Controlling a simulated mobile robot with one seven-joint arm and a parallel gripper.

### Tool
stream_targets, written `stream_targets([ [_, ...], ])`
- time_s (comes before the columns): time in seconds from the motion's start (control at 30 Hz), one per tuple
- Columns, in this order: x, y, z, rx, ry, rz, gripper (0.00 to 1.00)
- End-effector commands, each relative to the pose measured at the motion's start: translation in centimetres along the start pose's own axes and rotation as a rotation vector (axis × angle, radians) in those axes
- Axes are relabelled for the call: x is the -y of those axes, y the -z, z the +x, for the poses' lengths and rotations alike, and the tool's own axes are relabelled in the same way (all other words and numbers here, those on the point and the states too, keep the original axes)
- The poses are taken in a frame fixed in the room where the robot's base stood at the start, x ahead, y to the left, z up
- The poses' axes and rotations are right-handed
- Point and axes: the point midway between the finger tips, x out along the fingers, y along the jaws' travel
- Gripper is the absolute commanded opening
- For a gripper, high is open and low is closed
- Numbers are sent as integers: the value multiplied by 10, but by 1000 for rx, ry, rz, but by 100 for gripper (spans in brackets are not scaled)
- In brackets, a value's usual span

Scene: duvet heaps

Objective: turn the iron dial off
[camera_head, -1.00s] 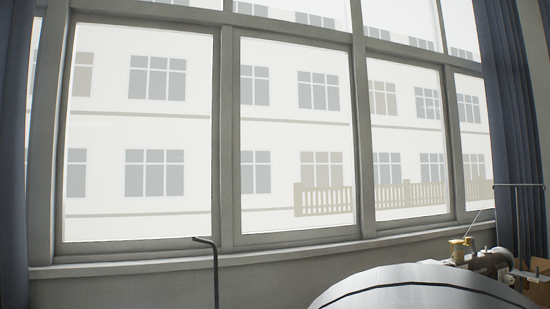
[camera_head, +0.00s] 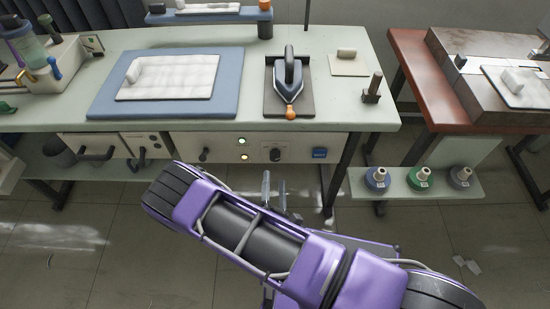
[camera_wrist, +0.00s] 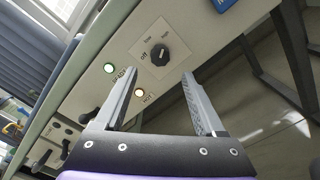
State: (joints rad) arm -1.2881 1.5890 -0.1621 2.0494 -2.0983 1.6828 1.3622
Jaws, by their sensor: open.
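The iron dial (camera_head: 276,155) is a black knob on a pale square plate on the bench's front panel. It also shows in the wrist view (camera_wrist: 160,54), with an "off" label to its left; I cannot tell where its pointer stands. My gripper (camera_head: 274,180) is open and empty, just in front of and below the dial. In the wrist view, its two fingers (camera_wrist: 160,84) are apart, with the dial beyond and between them, not touched. The iron (camera_head: 289,80) stands on a dark rest on the bench top, above the dial.
A green lamp (camera_head: 242,141) and an amber lamp (camera_head: 244,157) are lit left of the dial. A blue pad with a white cloth (camera_head: 168,78) lies on the bench. A low shelf with spools (camera_head: 420,178) is at right.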

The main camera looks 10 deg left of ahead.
Motion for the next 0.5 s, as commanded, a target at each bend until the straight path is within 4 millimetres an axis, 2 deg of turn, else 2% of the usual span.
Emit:
stream_targets([
  [0.03, 0, 0, 12, 4, -2, 3, 72],
  [0.2, 0, 0, 48, 3, -1, 2, 72],
  [0.33, 0, 0, 69, 3, -1, 1, 72],
  [0.5, 0, 0, 86, 1, -1, 1, 72],
])
